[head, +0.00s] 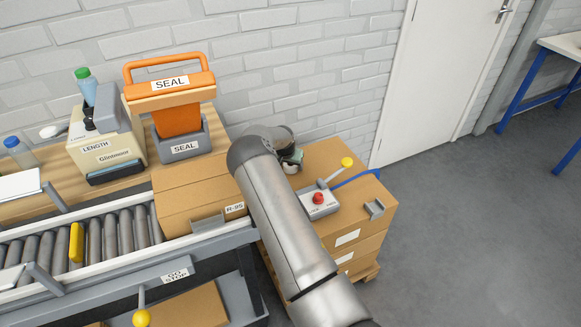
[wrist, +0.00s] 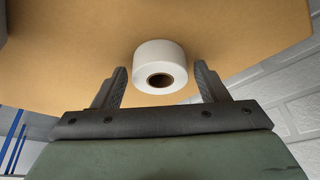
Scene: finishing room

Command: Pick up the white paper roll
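The white paper roll (wrist: 165,50) shows in the wrist view, with its dark round core facing the camera. It rests against a brown cardboard surface (wrist: 70,55). My gripper (wrist: 160,67) is open, one finger on each side of the roll. A gap shows between each finger and the roll. The roll sits around and a little beyond the fingertips in the picture; the exact depth is hard to tell.
The stacked boxes (head: 350,238) carry a control box with a red button (head: 318,198), a yellow-knobbed lever (head: 346,163) and a small grey bracket (head: 374,208). An orange SEAL machine (head: 180,118) and roller conveyor (head: 110,235) stand left. Floor at right (head: 500,240) is clear.

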